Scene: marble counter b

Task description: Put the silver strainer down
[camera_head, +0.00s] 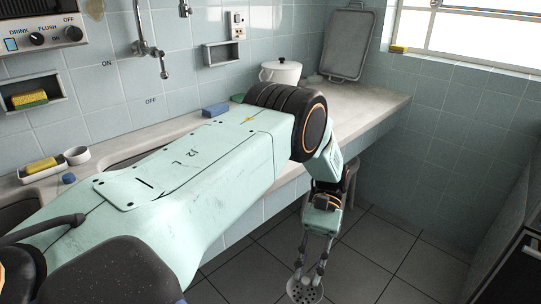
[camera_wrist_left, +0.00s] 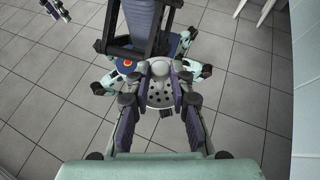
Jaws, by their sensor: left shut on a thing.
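The silver strainer (camera_head: 304,292) is a round metal piece with holes, low in the head view and over the floor. It also shows in the left wrist view (camera_wrist_left: 160,95), between the fingers. My left gripper (camera_head: 311,270) points down and is shut on the strainer, holding it in the air beyond the counter's front edge. In the left wrist view my left gripper (camera_wrist_left: 160,75) partly covers the strainer. A small dark and pale green part at the top left of that view may be my right gripper; its jaws cannot be made out.
The marble counter (camera_head: 365,97) runs along the tiled wall, with free room near its right end. A white pot (camera_head: 281,72), a tray (camera_head: 348,44) leaning on the wall and a blue sponge (camera_head: 215,110) stand on it. My left arm hides much of the counter.

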